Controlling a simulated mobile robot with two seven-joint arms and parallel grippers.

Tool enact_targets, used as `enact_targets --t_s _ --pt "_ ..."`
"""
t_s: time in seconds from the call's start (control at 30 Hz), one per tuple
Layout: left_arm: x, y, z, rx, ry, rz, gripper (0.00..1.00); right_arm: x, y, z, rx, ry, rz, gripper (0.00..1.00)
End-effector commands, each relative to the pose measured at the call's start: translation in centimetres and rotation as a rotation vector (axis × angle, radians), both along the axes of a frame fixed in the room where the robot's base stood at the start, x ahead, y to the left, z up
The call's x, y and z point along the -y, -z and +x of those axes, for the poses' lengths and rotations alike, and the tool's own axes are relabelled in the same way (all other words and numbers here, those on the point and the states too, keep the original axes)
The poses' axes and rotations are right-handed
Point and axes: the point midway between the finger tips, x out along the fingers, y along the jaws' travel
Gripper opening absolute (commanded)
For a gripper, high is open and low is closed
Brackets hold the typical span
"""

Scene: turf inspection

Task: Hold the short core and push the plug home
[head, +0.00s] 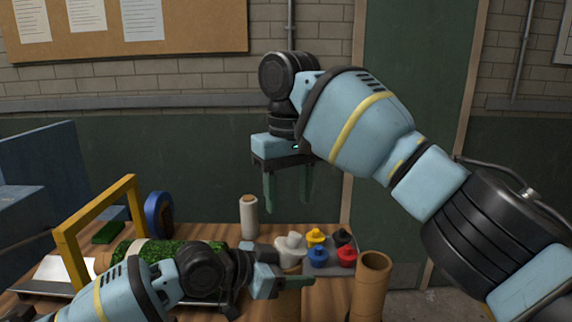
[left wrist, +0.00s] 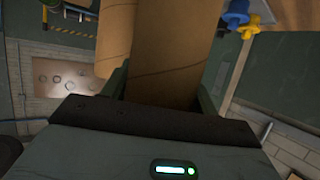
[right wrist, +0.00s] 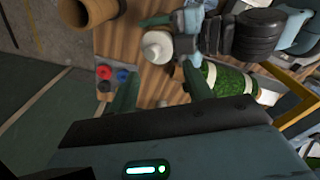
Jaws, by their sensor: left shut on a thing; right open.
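The short core (left wrist: 172,60) is a brown cardboard tube between my left gripper's fingers; it also shows below that gripper in the head view (head: 286,306). My left gripper (head: 284,285) is shut on it near the table's front.
A taller cardboard tube (head: 372,288) stands to the right. A grey tray (head: 340,268) behind holds yellow, blue, black and red plugs. A wrapped white roll (head: 249,217) stands further back. A green turf roll (head: 165,252) and yellow frame (head: 66,246) are at the left.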

Motion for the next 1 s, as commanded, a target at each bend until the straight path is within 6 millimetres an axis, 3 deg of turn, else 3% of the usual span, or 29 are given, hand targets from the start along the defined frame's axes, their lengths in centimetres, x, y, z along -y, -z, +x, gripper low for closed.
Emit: enact_targets --t_s 0.43,1.0 --pt "0.0 -0.2 0.0 0.002 -0.001 -0.001 0.29 0.0 -0.3 0.0 0.001 0.001 0.000 0.50" --pt "0.0 -0.2 0.0 0.003 -0.001 -0.002 0.29 0.0 -4.8 0.0 0.001 0.002 0.000 0.50"
